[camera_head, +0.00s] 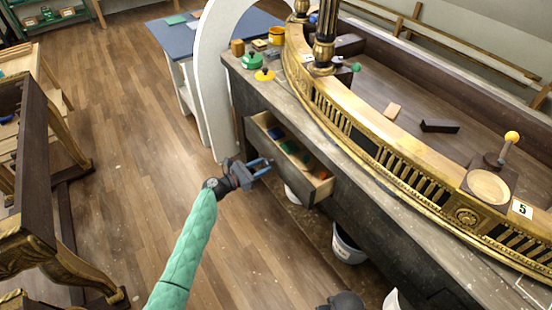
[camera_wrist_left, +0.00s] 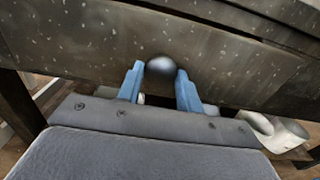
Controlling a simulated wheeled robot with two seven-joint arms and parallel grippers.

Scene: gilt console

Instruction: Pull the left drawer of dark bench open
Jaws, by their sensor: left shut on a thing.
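The dark bench (camera_head: 350,195) runs diagonally across the right of the head view. Its left drawer (camera_head: 294,180) stands pulled out, with its pale wooden inside and several green, blue and orange things in it showing. My left gripper (camera_head: 264,167) is at the outer face of the drawer front. In the left wrist view, its blue fingers (camera_wrist_left: 160,88) are on either side of a dark round knob (camera_wrist_left: 160,68) on the drawer front (camera_wrist_left: 90,40), shut on it.
A gilt curved rail (camera_head: 350,105) stands on the bench top. Buckets (camera_head: 347,245) are under the bench. A white arch (camera_head: 212,80) and a blue-topped table (camera_head: 180,38) stand behind. Gilt-legged furniture (camera_head: 60,255) is at left, with clear wooden floor (camera_head: 130,150) between.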

